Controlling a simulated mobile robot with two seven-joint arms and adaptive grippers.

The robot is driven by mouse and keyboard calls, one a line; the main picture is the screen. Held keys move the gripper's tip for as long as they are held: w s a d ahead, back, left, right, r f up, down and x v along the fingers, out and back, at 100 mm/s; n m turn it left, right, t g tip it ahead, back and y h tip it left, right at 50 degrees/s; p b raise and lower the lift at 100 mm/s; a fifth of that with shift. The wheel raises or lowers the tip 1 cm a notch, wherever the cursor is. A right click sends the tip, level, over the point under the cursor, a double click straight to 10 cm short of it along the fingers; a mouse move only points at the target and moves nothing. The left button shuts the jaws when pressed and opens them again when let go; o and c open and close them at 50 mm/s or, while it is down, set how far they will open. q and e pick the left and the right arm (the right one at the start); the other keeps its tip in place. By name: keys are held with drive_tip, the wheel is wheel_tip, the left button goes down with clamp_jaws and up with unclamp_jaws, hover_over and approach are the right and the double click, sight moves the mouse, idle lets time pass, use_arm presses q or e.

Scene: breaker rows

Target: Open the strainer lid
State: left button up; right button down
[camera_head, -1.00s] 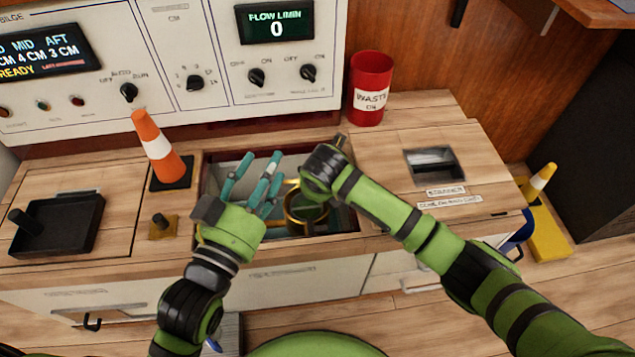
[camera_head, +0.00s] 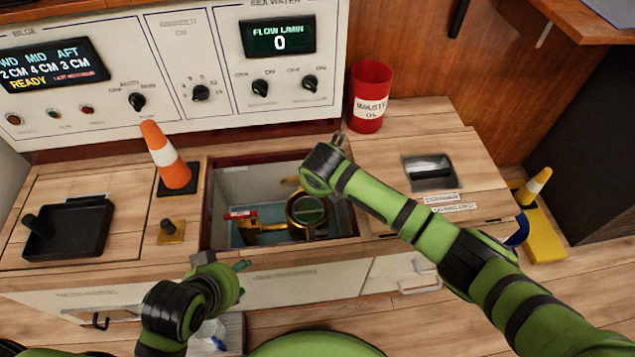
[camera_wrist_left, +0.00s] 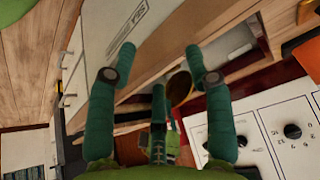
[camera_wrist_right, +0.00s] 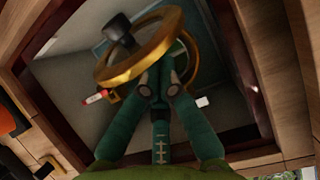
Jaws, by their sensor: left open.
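The strainer's brass ring (camera_head: 308,226) shows inside the open floor bay in the head view. In the right wrist view, a tilted brass ring-shaped lid (camera_wrist_right: 146,58) with a black knob stands in front of a second brass ring. My right gripper (camera_wrist_right: 160,85) is at the lid's near edge, its fingers close together; whether they pinch it is unclear. In the head view its fingers are hidden behind my right arm. My left gripper (camera_wrist_left: 158,78) is open and empty. In the head view, the left gripper (camera_head: 240,265) is at the counter's front edge, outside the bay.
An orange cone (camera_head: 166,158) and a brass plate with a knob (camera_head: 171,232) flank the bay's left side. A red waste bin (camera_head: 370,95) stands behind right. A black tray (camera_head: 80,232) is far left.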

drive_tip(key=shift+w+a+r+p, duration=0.15)
drive_tip(key=shift+w+r+p, duration=0.2)
drive_tip(key=shift+w, duration=0.15)
drive_tip(key=shift+w+a+r+p, duration=0.1)
drive_tip(key=shift+w+r+p, duration=0.2)
drive_tip(key=shift+w, duration=0.2)
drive_tip(key=shift+w+a+r, duration=0.1)
drive_tip(key=shift+w+r, duration=0.15)
drive_tip(key=shift+w, duration=0.35)
drive_tip(key=shift+w+a+r, duration=0.1)
drive_tip(key=shift+w+a, duration=0.05)
drive_tip(key=shift+w, duration=0.45)
use_arm(q)
drive_tip(key=shift+s+a+f+g+y, duration=0.1)
drive_tip(key=shift+s+a+f+g, duration=0.15)
drive_tip(key=shift+s+f+g, duration=0.35)
drive_tip(key=shift+s+a+f+g+y, duration=0.15)
drive_tip(key=shift+s+a+g, duration=0.1)
drive_tip(key=shift+s, duration=0.5)
drive_tip(key=shift+s+a+f+g+y, duration=0.1)
drive_tip(key=shift+s+a+f+g, duration=0.1)
drive_tip(key=shift+s+f+g, duration=0.4)
use_arm(e)
drive_tip(key=shift+w+a+r, duration=0.1)
drive_tip(key=shift+w+r, duration=0.05)
drive_tip(key=shift+w, duration=0.5)
use_arm(q)
drive_tip(key=shift+r+t, duration=0.2)
drive_tip(key=shift+t, duration=0.05)
